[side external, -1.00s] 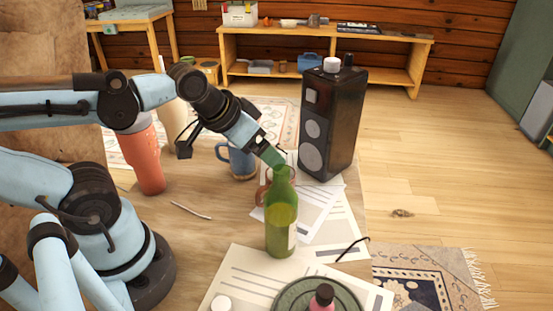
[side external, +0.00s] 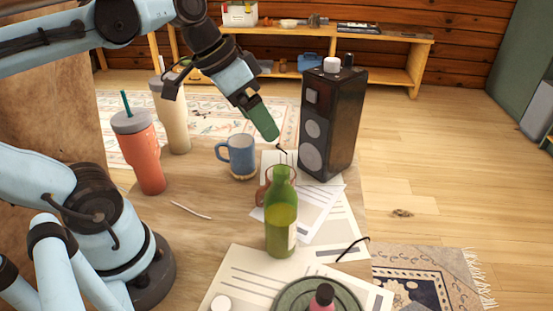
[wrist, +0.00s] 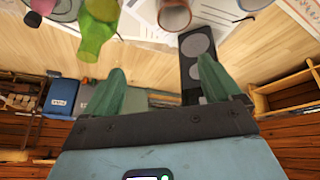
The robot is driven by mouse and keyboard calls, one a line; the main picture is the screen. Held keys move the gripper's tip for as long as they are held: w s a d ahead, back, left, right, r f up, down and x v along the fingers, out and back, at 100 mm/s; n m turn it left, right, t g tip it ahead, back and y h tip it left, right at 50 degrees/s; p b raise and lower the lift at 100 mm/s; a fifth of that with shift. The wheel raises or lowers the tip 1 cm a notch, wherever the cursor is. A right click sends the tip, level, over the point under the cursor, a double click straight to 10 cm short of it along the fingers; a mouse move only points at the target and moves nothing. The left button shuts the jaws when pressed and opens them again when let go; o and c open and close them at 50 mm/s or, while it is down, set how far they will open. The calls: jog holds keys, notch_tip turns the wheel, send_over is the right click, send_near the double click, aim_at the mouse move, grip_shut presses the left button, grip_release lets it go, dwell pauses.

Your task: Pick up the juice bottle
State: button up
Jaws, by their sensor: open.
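A green glass bottle (side external: 281,225) with a pale label stands upright on the table in the side view. It also shows in the wrist view (wrist: 96,36), left of centre and beyond the fingers. My gripper (side external: 267,130) is above and behind the bottle, apart from it. In the wrist view its two green fingers (wrist: 158,82) are spread with nothing between them. A small pink bottle with a black cap (side external: 323,296) stands on a round green plate (side external: 287,296) at the front; its lower part is cut off.
A brown-red cup (side external: 264,195) is close behind the green bottle. A blue mug (side external: 240,158) and a black speaker (side external: 331,120) stand farther back. An orange tumbler (side external: 142,155) and a beige tumbler (side external: 173,122) are at left.

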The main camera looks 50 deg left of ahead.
notch_tip(320, 180, up, 2)
jog(key=s+d+r+m+g+h, duration=0.1)
jog(key=s+d+m+g+h, duration=0.2)
jog(key=m+h, duration=0.9)
jog(key=m, duration=0.2)
send_near(280, 198)
notch_tip(280, 198, down, 2)
jog(key=w, duration=0.2)
jog(key=shift+y, duration=0.4)
jog(key=shift+s+x, duration=0.15)
jog(key=shift+x, duration=1.95)
jog(key=shift+s+x, duration=0.1)
jog(key=shift+x, duration=2)
jog(key=shift+f, duration=0.1)
jog(key=shift+c, duration=0.5)
grip_shut()
